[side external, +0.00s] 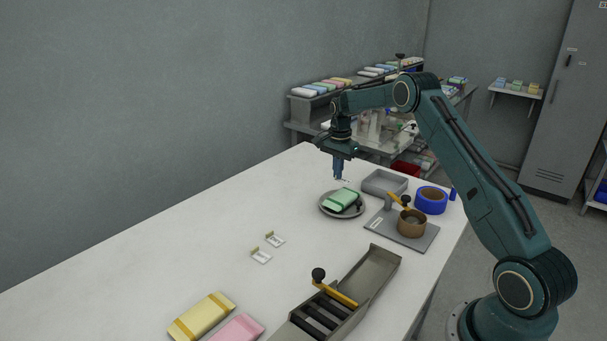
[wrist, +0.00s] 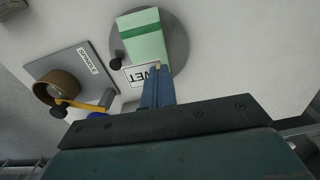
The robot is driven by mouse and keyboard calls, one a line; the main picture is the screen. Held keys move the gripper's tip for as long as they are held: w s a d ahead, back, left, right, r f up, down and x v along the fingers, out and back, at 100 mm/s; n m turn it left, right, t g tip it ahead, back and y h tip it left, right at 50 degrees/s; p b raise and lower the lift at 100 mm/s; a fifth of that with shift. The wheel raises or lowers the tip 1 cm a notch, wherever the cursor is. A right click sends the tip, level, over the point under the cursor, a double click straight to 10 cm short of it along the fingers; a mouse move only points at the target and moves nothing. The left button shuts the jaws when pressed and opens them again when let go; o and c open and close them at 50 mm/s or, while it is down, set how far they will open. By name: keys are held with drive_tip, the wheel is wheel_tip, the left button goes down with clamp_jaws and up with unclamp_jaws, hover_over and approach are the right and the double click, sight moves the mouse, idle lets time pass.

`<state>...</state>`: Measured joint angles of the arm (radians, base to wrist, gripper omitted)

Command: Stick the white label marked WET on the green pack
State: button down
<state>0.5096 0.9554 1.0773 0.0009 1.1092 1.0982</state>
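The green pack (side external: 342,199) lies on a round grey plate (side external: 325,208) with a black knob. In the wrist view the green pack (wrist: 143,35) shows a darker green band. My gripper (side external: 339,176) is above the plate, pointing down. In the wrist view its fingers (wrist: 157,71) are close together on the tan tab of the white label marked WET (wrist: 138,76). The label hangs in the air beside the pack's near end in that view, apart from the pack as far as I can tell. In the side view it is a small pale sliver under the fingertips.
Two other white labels (side external: 275,240) (side external: 261,256) lie on the table. A grey tray (side external: 384,182), a stand with a brown roll (side external: 411,224) and a blue tape roll (side external: 431,200) are right of the plate. Yellow and pink packs and a roller chute are in front. The table's left is clear.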

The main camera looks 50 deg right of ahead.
sight(336, 194)
drive_tip(key=shift+f, duration=1.7)
drive_tip(key=shift+f, duration=1.1)
idle(1.9)
drive_tip(key=c, duration=1.7)
unclamp_jaws()
drive_tip(key=o, duration=0.5)
drive_tip(key=shift+r, duration=0.15)
drive_tip(key=shift+r, duration=3.9)
